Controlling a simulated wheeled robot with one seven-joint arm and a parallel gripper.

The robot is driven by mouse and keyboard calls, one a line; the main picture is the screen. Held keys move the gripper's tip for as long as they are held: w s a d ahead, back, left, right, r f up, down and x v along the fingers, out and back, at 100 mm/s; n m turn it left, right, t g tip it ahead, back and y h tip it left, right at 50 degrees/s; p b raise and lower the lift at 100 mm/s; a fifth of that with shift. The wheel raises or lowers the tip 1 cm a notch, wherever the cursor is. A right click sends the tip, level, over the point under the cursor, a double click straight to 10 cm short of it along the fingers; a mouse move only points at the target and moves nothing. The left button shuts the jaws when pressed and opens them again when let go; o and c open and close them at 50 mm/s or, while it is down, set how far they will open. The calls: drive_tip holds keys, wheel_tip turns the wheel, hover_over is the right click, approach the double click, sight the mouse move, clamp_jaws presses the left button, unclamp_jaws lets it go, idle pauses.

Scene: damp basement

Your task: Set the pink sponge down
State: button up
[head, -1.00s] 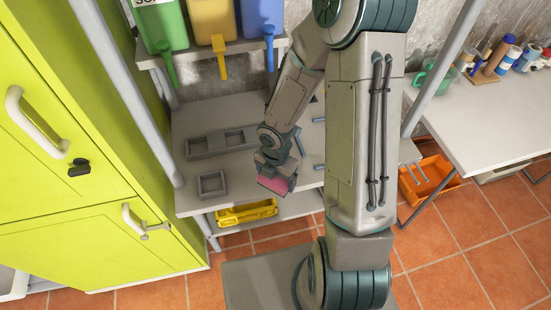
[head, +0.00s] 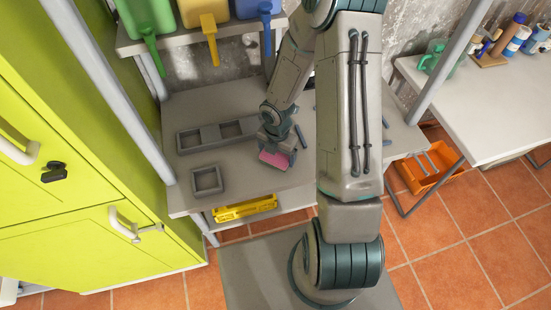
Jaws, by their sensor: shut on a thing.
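The pink sponge (head: 274,159) is in my gripper (head: 276,149), which is shut on it. The gripper points down over the front part of the grey shelf board (head: 240,180). I cannot tell whether the sponge touches the board or hangs a little above it. The fingers partly hide the sponge's upper side. To its left on the board stand a square grey open tray (head: 207,181) and, further back, a longer grey tray (head: 198,139) with compartments.
Yellow-green cabinets (head: 90,130) stand close on the left. A yellow crate (head: 243,209) is below the board. Above are green, yellow and blue bins (head: 203,12). A white table (head: 490,110) and an orange crate (head: 428,170) are at the right.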

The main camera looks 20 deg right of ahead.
drive_tip(key=shift+f+b, duration=0.8)
drive_tip(key=shift+f, duration=0.5)
drive_tip(key=shift+f, duration=0.15)
drive_tip(key=o, duration=0.8)
